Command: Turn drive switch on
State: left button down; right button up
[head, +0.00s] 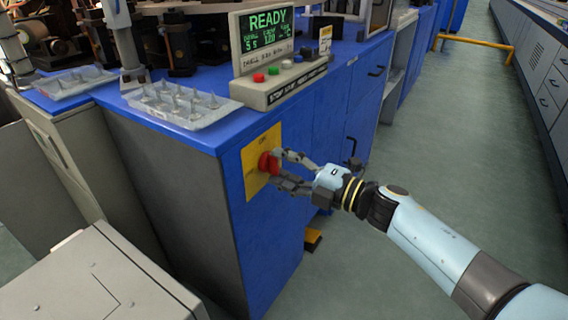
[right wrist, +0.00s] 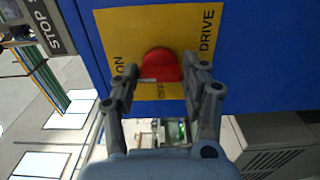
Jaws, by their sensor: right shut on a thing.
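The drive switch is a red rotary knob (head: 266,163) on a yellow plate (head: 250,181) on the blue cabinet's side. In the right wrist view, the knob (right wrist: 160,66) sits in the middle of the plate (right wrist: 120,28). The plate's lettering reads ON, OFF and DRIVE. My right gripper (head: 278,170) reaches in from the right and is shut on the knob. In the right wrist view its two fingers (right wrist: 162,82) stand on either side of the knob. The knob's exact pointing direction is hard to tell. My left gripper is not in view.
A READY display (head: 266,38) and a button panel (head: 280,84) stand on the blue cabinet (head: 225,215). A clear tray with small cones (head: 180,105) lies beside them. A grey box (head: 95,285) stands at the lower left. The floor at right (head: 430,130) is open.

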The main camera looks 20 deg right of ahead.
dwell(0.3)
jog(key=o, duration=1.2)
jog(key=shift+c, duration=0.2)
jog(key=v, duration=1.2)
jog(key=shift+s, duration=0.1)
